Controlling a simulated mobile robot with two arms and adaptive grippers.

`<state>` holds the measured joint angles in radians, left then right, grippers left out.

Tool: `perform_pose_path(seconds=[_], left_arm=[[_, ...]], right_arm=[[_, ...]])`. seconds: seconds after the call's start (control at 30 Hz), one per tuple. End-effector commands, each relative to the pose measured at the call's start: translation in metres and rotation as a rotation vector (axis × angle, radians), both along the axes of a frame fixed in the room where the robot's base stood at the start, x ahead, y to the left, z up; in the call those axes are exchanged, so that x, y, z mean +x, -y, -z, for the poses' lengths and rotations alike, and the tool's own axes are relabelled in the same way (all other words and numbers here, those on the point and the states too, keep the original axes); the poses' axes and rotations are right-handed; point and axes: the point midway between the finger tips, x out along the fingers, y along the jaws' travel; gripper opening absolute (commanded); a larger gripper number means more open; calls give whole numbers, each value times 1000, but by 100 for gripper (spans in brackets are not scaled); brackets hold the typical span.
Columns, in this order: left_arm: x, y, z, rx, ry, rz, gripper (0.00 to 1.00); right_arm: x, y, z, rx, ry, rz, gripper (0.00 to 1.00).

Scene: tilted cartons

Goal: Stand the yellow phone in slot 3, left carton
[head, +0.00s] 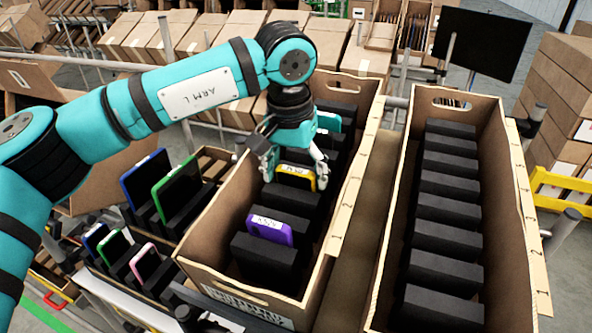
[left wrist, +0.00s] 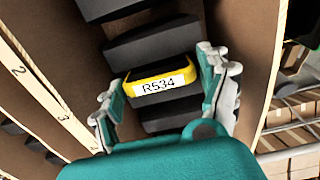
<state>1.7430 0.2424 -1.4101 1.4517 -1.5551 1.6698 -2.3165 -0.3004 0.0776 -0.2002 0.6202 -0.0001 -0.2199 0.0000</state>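The yellow phone (head: 296,177) stands between black foam dividers in the left carton (head: 345,215), with its yellow top edge and a white label showing. In the left wrist view the yellow phone (left wrist: 160,85) bears the label R534. My left gripper (head: 295,172) reaches down into the carton over it. In the left wrist view the fingers of my left gripper (left wrist: 165,95) are spread, one at each side of the phone, with small gaps seeming to show. Slot numbers are on the carton rim; I cannot tell which slot the phone is in. My right gripper is not in view.
A purple phone (head: 270,229) stands nearer in the same carton and a teal one (head: 328,121) farther back. The right carton (head: 500,215) shows black dividers and no phones. Blue and green phones (head: 177,182) and smaller ones stand in racks at the left. Carton walls rise close around my gripper.

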Motion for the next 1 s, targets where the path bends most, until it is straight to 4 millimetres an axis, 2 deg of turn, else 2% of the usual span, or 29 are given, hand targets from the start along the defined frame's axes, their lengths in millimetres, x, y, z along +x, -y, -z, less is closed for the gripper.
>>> perform_pose_path(seconds=[0.03, 0.13, 0.47, 0.57, 1.0], left_arm=[[0, 0, 0, 0, 0, 0, 87], [0, 0, 0, 0, 0, 0, 98], [0, 0, -3, 1, 0, 0, 98], [-2, -1, -15, 0, 2, 0, 98], [-16, -7, -100, -1, 3, -1, 98]], right_arm=[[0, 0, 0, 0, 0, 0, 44], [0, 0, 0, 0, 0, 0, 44], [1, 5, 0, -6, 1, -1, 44], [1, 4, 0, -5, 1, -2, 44], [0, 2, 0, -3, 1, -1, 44]])
